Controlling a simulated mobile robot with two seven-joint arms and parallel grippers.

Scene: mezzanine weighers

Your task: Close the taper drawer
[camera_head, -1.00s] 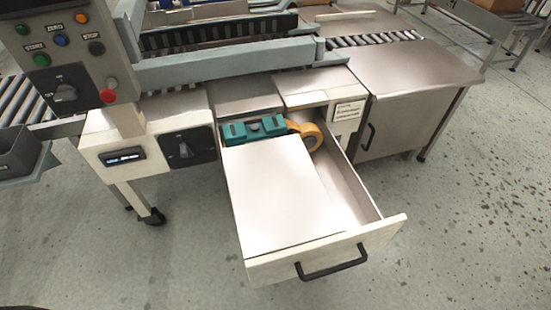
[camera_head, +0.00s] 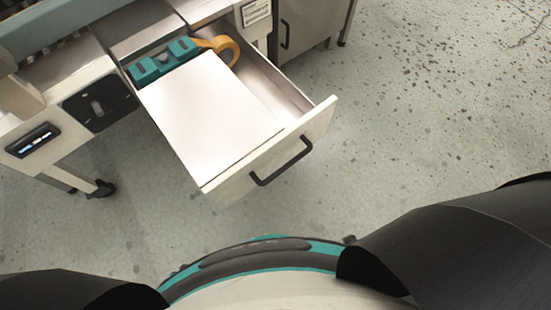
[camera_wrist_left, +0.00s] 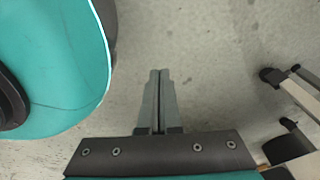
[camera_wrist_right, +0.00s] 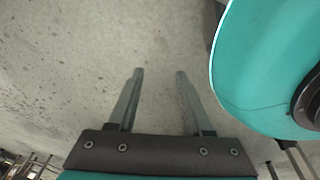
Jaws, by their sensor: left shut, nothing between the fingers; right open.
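The drawer (camera_head: 318,122) is pulled far out of the weigher bench in the head view. Its cream front carries a black bar handle (camera_head: 282,162). Inside lie a white flat panel or stack (camera_head: 210,115), a teal item (camera_head: 165,60) at the back and a roll of orange tape (camera_head: 228,47). My left gripper (camera_wrist_left: 159,75) is shut and empty above the floor in the left wrist view. My right gripper (camera_wrist_right: 159,74) is open and empty above the floor in the right wrist view. Neither gripper shows in the head view, and neither touches the drawer.
A panel with a dark dial (camera_head: 98,105) and a small display (camera_head: 34,139) is left of the drawer. A bench leg with a caster (camera_head: 100,188) stands below. A cabinet (camera_head: 312,25) is behind to the right. Speckled floor (camera_head: 430,120) is clear on the right.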

